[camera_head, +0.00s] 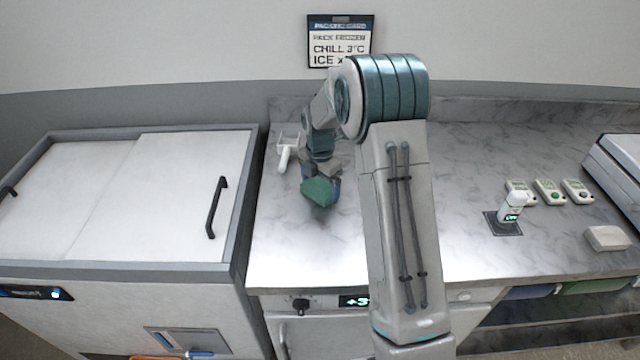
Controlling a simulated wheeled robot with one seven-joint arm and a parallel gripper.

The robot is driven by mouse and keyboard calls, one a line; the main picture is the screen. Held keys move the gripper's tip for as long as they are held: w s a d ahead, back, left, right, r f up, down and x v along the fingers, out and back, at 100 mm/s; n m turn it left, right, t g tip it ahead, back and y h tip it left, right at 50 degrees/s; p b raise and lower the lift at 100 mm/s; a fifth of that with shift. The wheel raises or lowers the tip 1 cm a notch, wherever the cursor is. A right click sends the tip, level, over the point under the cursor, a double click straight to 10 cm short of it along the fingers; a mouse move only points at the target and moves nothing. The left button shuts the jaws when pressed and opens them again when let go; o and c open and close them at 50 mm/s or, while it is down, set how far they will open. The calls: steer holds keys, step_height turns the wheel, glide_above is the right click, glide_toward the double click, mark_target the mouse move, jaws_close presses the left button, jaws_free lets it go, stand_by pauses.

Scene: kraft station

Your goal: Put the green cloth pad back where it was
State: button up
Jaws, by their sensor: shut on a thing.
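The green cloth pad (316,190) shows at the end of my arm, over the left part of the steel worktop. My gripper (322,174) is shut on it and holds it from above. The fingertips are small and partly hidden by the pad and the wrist. I cannot tell whether the pad touches the worktop or hangs just above it. A blue patch shows at the pad's right side, and I cannot tell whether it belongs to the pad or the gripper.
A white-handled tool (285,156) lies behind and left of the pad. A chest freezer (150,190) stands at left. At right are a white device on a dark square (508,222), several small meters (548,191) and a pale block (607,238).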

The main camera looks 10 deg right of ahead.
mark_target(320, 187)
steer(key=shift+f, duration=0.2)
steer(key=o, duration=0.7)
steer(key=shift+r, duration=0.1)
step_height(320, 187, up, 12)
steer(key=b, duration=0.1)
steer(key=s+r+m, duration=0.5)
steer(key=s+m, duration=0.1)
steer(key=s, duration=0.1)
steer(key=s+m+t, duration=0.1)
steer(key=s+m, duration=0.5)
steer(key=s, duration=0.2)
steer(key=s+m+t, duration=0.1)
steer(key=s+m, duration=0.5)
steer(key=s, duration=0.2)
steer(key=s+m+t, duration=0.1)
steer(key=s+m, duration=0.5)
steer(key=s, duration=0.2)
steer(key=shift+s+f+m, duration=0.1)
steer(key=shift+f+m, duration=0.15)
steer(key=shift+m, duration=0.15)
